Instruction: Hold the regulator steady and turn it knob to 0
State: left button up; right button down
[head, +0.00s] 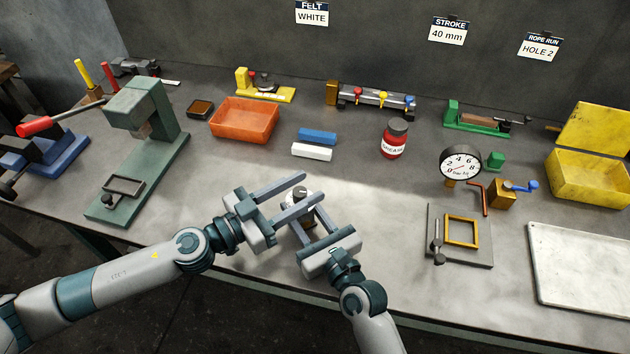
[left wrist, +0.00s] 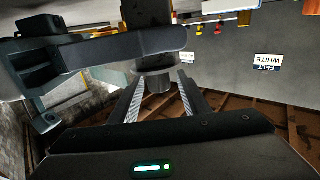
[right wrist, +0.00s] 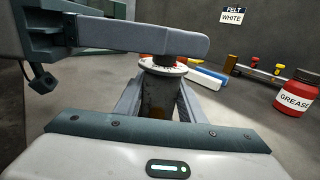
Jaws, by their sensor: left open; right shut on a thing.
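The regulator (head: 302,199) is a small dark body with a white, marked dial on top, near the front middle of the bench. It also shows in the right wrist view (right wrist: 160,98), upright between the fingers. My right gripper (head: 305,216) is shut on its body from the front right. My left gripper (head: 311,186) is open, its fingers spread either side of the regulator's top. The dark knob (right wrist: 180,64) shows above the dial, partly hidden by a left finger. It also shows in the left wrist view (left wrist: 155,82). The knob's setting is too small to read.
A round gauge (head: 460,163) and a plate with a yellow frame (head: 436,250) stand to the right. A red grease jar (head: 395,140), blue and white blocks (head: 312,152) and an orange bin (head: 244,131) are behind. A green press (head: 150,150) stands left.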

pick_arm(q)
jog(key=shift+x, duration=1.85)
jog(key=shift+c, duration=0.7)
jog(key=c, duration=0.9)
